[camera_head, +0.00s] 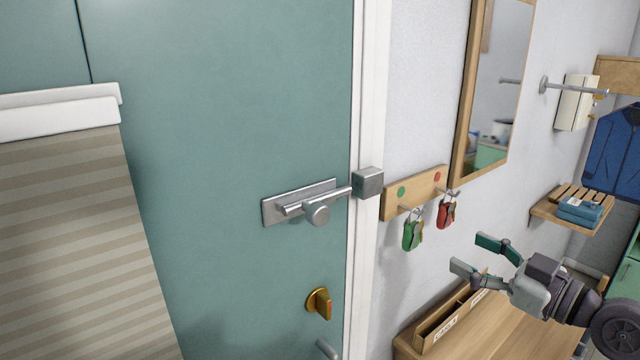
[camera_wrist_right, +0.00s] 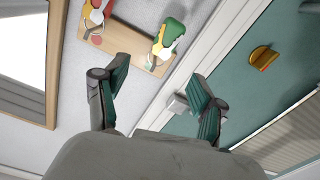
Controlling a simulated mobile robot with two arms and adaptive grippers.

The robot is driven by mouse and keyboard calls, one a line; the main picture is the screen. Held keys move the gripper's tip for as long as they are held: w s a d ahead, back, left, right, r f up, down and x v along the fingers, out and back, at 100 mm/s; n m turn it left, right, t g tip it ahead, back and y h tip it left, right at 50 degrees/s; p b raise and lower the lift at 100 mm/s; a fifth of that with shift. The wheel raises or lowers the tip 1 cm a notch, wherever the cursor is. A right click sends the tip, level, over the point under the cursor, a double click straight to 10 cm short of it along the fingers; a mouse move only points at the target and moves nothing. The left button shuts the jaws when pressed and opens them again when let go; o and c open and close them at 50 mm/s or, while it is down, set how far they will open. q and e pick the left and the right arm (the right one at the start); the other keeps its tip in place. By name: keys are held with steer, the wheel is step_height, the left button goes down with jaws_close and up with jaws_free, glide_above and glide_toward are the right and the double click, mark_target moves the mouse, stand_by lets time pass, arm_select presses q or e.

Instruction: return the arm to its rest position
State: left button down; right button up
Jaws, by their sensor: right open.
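My right gripper (camera_head: 468,254) is in the lower right of the head view, its two teal-tipped fingers spread apart and pointing left. It is open and nothing is between the fingers. It appears in front of the wall, below and to the right of the wooden key rack (camera_head: 392,205). In the right wrist view the open fingers (camera_wrist_right: 158,76) show with the key rack (camera_wrist_right: 150,64) and the door frame beyond them. My left gripper is in neither view.
Green keys (camera_head: 412,235) and red keys (camera_head: 446,214) hang from the rack. A teal door (camera_head: 230,110) with a metal latch (camera_head: 317,213) and brass knob (camera_head: 319,303) stands left. A wooden bench (camera_head: 480,337) with a tray (camera_head: 436,331) lies below the gripper. A shelf (camera_head: 548,210) is right.

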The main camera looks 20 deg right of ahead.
steer(key=s+a+f+m+g+h, duration=0.1)
steer(key=s+a+f+g, duration=0.15)
steer(key=f, duration=0.55)
steer(key=s+a+f+g+h, duration=0.1)
steer(key=a+f+g, duration=0.15)
steer(key=f, duration=0.65)
steer(key=s+a+f+m+g+h, duration=0.1)
steer(key=s+a+f+g, duration=0.15)
steer(key=f, duration=0.55)
steer(key=s+a+f+m+g+h, duration=0.3)
steer(key=s+a+f+g, duration=0.2)
steer(key=s+a+f, duration=0.45)
step_height(320, 180, down, 29)
steer(key=s+g+b, duration=0.2)
steer(key=b, duration=0.1)
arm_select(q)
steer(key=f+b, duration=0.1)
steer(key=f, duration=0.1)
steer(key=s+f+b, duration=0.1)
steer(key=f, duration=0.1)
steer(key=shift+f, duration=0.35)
arm_select(e)
steer(key=s+d+f, duration=0.1)
steer(key=s+f, duration=0.7)
steer(key=f, duration=0.1)
steer(key=s+d+f+g, duration=0.1)
steer(key=s+d+f, duration=0.1)
steer(key=s+f, duration=0.7)
steer(key=shift+d+f+h, duration=0.25)
steer(key=shift+h, duration=0.15)
